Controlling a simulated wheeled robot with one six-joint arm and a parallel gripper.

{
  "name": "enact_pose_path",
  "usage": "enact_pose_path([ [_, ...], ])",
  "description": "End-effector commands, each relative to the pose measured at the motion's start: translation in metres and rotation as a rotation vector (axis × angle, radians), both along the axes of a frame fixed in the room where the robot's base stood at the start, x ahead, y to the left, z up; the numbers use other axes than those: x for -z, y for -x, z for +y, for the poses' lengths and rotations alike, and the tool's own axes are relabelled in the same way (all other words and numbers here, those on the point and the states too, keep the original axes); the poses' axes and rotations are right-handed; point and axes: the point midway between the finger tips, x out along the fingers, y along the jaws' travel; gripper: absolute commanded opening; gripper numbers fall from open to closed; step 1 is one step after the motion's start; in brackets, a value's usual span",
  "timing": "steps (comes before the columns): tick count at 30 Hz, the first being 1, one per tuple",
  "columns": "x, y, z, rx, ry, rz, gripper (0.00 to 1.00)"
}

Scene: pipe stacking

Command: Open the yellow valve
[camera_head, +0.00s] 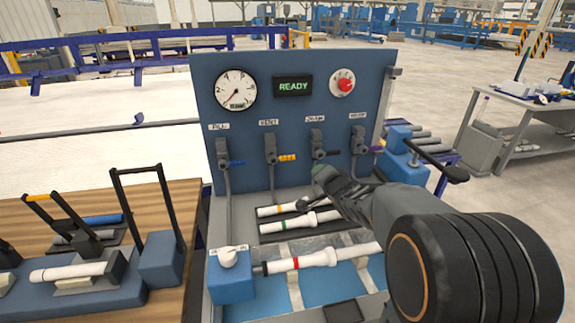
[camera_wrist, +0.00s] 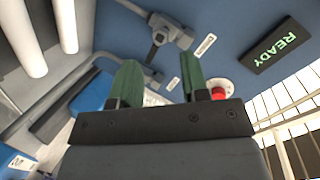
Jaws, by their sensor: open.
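The yellow valve (camera_head: 287,158) is the second from the left in a row of valves on the blue upright panel. Its yellow lever points right, level, from a grey body. My gripper (camera_head: 322,178) is below and to the right of it in the head view, under the third valve. In the wrist view my gripper (camera_wrist: 159,75) shows two green fingers apart, with nothing between them. A grey valve body (camera_wrist: 160,35) is beyond the fingers there. I cannot tell which valve it is, and no yellow lever shows in that view.
The panel bears a gauge (camera_head: 236,91), a READY display (camera_head: 293,86) and a red button (camera_head: 344,84). A blue-lever valve (camera_head: 237,163) is left of the yellow one; a purple-lever valve (camera_head: 376,149) is far right. White pipes (camera_head: 300,260) lie below the panel.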

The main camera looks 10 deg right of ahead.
Motion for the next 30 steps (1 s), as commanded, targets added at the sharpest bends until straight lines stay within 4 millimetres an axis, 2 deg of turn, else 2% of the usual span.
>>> enact_pose_path([
  [1,0.011,-0.012,0.000,-0.023,-0.091,-0.045,0.41],
  [4,0.017,-0.028,0.004,-0.092,-0.284,-0.123,0.41],
  [9,0.026,-0.039,0.012,-0.203,-0.526,-0.172,0.41],
  [12,0.028,-0.041,0.015,-0.243,-0.608,-0.176,0.41],
  [17,0.029,-0.054,0.022,-0.269,-0.658,-0.176,0.41],
  [30,0.029,-0.129,0.053,-0.269,-0.657,-0.176,0.41],
])
